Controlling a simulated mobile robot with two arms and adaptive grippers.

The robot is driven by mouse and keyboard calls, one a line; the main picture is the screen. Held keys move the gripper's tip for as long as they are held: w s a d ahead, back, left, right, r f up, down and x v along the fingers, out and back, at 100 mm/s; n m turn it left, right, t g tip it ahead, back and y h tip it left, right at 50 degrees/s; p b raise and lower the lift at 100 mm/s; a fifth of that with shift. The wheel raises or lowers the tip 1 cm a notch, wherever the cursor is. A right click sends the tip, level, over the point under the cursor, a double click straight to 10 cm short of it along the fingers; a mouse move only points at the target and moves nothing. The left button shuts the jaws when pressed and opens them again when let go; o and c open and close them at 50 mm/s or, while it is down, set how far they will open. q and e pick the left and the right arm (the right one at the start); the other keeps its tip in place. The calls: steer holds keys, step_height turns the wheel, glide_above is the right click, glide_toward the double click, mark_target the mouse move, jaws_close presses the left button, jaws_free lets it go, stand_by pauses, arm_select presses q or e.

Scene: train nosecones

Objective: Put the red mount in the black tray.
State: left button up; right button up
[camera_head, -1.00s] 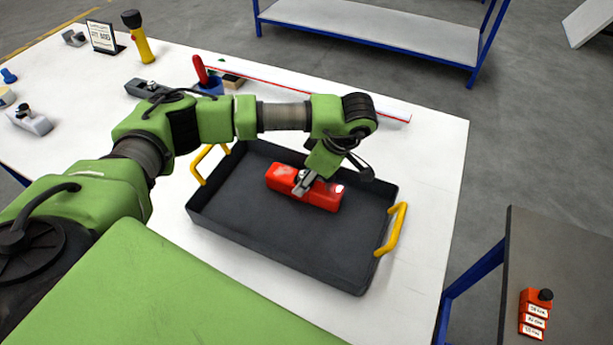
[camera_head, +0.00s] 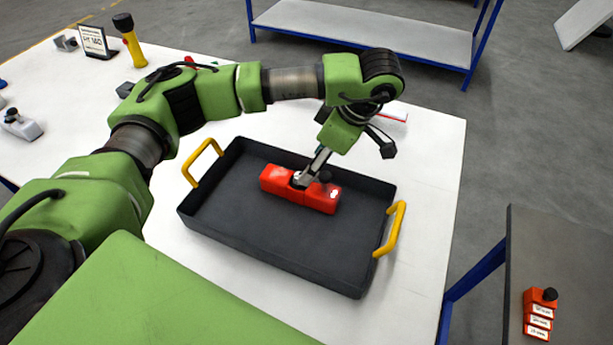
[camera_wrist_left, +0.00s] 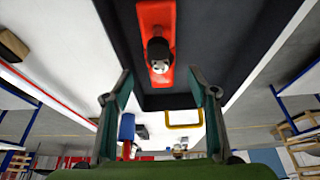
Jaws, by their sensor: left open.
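The red mount (camera_head: 315,196) is a long red block with a dark knob, lying on the floor of the black tray (camera_head: 270,245). The tray has yellow handles at its ends. The left wrist view also shows the mount (camera_wrist_left: 157,18), with its knob pointing toward the camera. My left gripper (camera_head: 308,178) is over the mount and hides part of it. In the left wrist view the left gripper's (camera_wrist_left: 160,74) fingers are spread wide with nothing between them, apart from the mount. My right gripper is in neither view.
The white table (camera_head: 430,170) carries a yellow flashlight (camera_head: 131,42), a small sign (camera_head: 95,42) and grey parts at the far left. A dark table (camera_head: 575,260) at right holds a labelled orange-red block (camera_head: 539,313). Clear tabletop lies right of the tray.

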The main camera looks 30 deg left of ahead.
arm_select(q)
steer(key=shift+v, duration=1.85)
steer(key=shift+r, duration=0.1)
